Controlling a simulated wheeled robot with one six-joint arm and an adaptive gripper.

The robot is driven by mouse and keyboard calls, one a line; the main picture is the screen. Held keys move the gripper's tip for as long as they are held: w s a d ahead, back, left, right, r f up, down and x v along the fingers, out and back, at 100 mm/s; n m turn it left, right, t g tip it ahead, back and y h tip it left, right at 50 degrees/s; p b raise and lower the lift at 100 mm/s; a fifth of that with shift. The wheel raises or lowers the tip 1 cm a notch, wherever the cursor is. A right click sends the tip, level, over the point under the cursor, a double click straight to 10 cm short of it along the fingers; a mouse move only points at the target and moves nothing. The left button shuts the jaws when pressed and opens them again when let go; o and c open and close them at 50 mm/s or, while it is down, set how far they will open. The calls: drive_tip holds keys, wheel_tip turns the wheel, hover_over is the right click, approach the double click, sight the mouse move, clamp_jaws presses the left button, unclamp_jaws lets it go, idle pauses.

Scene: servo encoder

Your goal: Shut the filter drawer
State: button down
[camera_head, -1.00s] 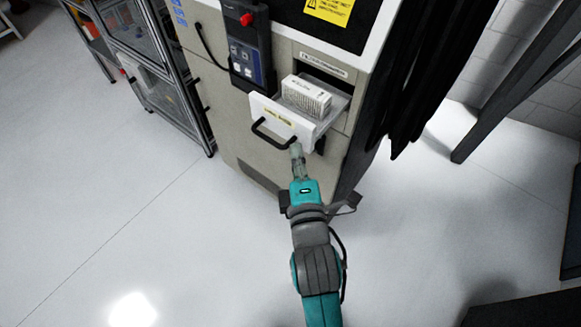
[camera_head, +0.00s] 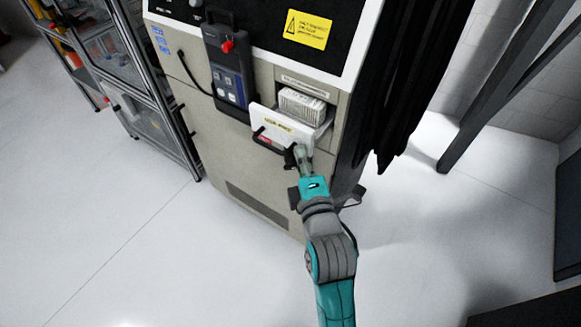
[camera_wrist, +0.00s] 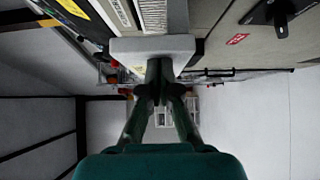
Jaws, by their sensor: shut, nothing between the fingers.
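The filter drawer (camera_head: 284,128) has a white front with a black handle (camera_head: 264,141). It stands partly open from the beige machine, less far out than before. A white filter box (camera_head: 302,106) sits inside it. My gripper (camera_head: 301,152) is shut and empty, with its tips at the right part of the drawer front. In the wrist view the closed fingers (camera_wrist: 160,68) meet the edge of the pale drawer front (camera_wrist: 128,48). Whether they press on it firmly is hard to tell.
The beige machine cabinet (camera_head: 225,165) carries a hanging control pendant (camera_head: 228,75) left of the drawer. A glass-fronted rack (camera_head: 120,62) stands at the left. Dark hanging folds (camera_head: 405,80) and a dark slanted post (camera_head: 490,95) are at the right. The floor in front is clear.

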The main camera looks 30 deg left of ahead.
sight(323, 116)
drive_tip(key=w, duration=0.7)
drive_tip(key=w+d, duration=0.1)
drive_tip(key=w, duration=0.2)
drive_tip(key=shift+w, duration=0.2)
drive_tip(key=shift+w+r, duration=0.1)
drive_tip(key=shift+w, duration=0.15)
drive_tip(key=shift+r, duration=0.1)
